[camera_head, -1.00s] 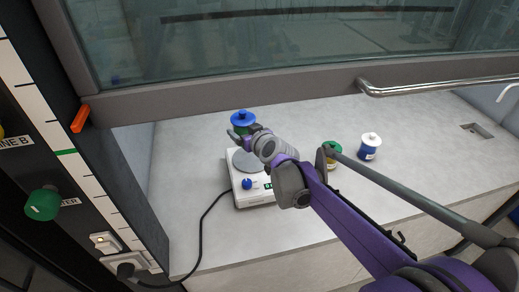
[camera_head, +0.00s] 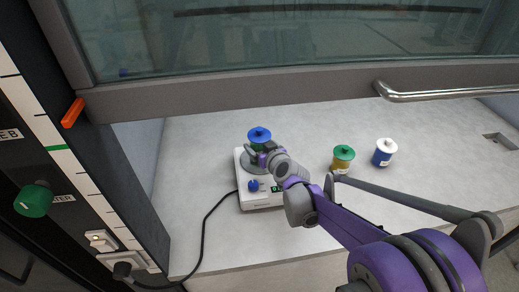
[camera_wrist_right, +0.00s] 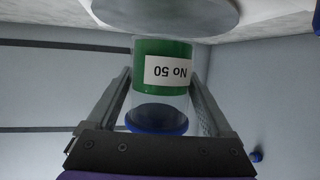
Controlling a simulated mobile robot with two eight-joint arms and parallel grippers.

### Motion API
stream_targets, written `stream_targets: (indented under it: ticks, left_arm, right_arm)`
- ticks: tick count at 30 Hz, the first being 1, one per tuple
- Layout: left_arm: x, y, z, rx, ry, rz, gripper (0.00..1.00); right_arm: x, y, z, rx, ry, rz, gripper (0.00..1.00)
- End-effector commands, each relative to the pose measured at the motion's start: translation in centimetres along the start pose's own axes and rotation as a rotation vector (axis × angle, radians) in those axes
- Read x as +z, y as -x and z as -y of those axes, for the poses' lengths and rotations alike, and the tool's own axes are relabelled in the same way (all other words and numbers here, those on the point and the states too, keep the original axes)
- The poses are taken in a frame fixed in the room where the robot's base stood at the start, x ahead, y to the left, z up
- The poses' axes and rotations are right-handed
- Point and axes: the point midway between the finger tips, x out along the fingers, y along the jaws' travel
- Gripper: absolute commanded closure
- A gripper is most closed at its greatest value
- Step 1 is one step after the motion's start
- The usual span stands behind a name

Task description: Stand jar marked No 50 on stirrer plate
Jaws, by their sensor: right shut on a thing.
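The jar marked No 50 (camera_head: 259,139) has a blue lid and green contents. In the right wrist view the jar (camera_wrist_right: 163,68) appears upside down, its white label reading "No 50". My right gripper (camera_head: 264,153) is shut on it, one finger on each side. The stirrer has a white body (camera_head: 262,198) with a blue knob and a round grey plate (camera_head: 248,166). The jar is upright over the plate. The plate (camera_wrist_right: 170,12) also shows in the right wrist view, close to the jar's base; I cannot tell whether they touch. My left gripper is out of view.
A yellow jar with a green lid (camera_head: 342,160) and a blue jar with a white lid (camera_head: 384,153) stand right of the stirrer. A black cable runs from the stirrer across the bench (camera_head: 300,245). A raised sash with a handle (camera_head: 440,94) spans above.

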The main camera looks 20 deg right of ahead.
Motion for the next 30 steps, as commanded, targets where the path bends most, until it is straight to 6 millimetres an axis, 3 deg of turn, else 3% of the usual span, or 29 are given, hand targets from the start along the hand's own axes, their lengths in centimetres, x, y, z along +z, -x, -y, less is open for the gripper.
stream_targets:
  ticks: [3, 12, 13, 15, 24, 30]
  left_arm:
    - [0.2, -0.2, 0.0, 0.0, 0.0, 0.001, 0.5]
    - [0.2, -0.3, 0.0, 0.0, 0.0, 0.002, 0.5]
    - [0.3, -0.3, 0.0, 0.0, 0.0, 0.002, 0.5]
    - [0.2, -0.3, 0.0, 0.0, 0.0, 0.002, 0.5]
    - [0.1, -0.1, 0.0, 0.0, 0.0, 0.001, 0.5]
    - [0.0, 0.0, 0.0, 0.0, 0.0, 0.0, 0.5]
  right_arm:
    - [1.2, -0.5, 0.0, 0.0, 0.0, 0.0, 0.93]
    - [1.4, -0.5, 0.0, 0.001, 0.0, 0.0, 0.93]
    - [1.5, -0.5, 0.0, 0.0, 0.0, 0.0, 0.13]
    - [1.4, -0.5, 0.0, 0.0, 0.0, 0.0, 0.0]
    - [1.1, -0.4, 0.0, 0.0, 0.0, 0.0, 0.0]
    - [1.1, 2.2, 0.0, 0.001, -0.001, -0.001, 0.0]
